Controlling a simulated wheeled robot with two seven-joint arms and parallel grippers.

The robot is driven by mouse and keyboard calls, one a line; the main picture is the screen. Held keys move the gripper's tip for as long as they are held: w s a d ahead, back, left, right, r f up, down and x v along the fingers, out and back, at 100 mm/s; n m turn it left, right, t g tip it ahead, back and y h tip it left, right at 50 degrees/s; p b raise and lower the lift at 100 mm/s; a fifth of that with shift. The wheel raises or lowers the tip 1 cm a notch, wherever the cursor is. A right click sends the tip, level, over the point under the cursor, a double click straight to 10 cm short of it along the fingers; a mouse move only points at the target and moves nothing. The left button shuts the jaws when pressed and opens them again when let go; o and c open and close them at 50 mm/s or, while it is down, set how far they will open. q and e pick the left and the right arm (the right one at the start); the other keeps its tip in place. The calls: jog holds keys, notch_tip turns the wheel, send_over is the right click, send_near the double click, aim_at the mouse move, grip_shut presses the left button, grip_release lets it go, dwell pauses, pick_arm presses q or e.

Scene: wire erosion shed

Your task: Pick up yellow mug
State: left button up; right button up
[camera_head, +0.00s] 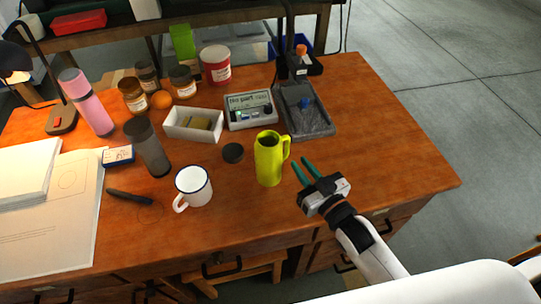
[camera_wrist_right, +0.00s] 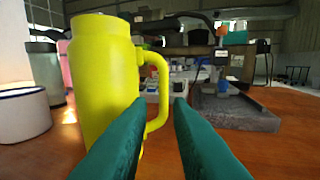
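The yellow mug (camera_head: 268,160) is a tall yellow-green vessel standing upright on the wooden desk, with its handle on the right. In the right wrist view the yellow mug (camera_wrist_right: 103,80) stands left of centre, its handle partly behind the left finger. My right gripper (camera_head: 304,171) is open, with its green fingers just right of the mug. The right gripper's fingers (camera_wrist_right: 160,135) also show apart in the wrist view, with nothing clearly held between them. My left gripper is not in view.
A white enamel mug (camera_head: 194,188) stands left of the yellow mug. A dark round lid (camera_head: 233,153) lies behind it. A grey tray (camera_head: 305,112), a white box (camera_head: 193,125) and several jars stand farther back. The desk's right side (camera_head: 400,150) is clear.

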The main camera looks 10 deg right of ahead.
aim_at(288, 147)
jog(key=shift+x, duration=1.2)
jog(key=shift+w+a+r, duration=0.1)
jog(key=shift+w+a, duration=0.05)
jog(key=shift+w, duration=0.5)
jog(key=x, duration=0.4)
jog(key=shift+w+p, duration=0.15)
jog(key=shift+p, duration=0.25)
jog(key=shift+r, duration=0.1)
grip_shut()
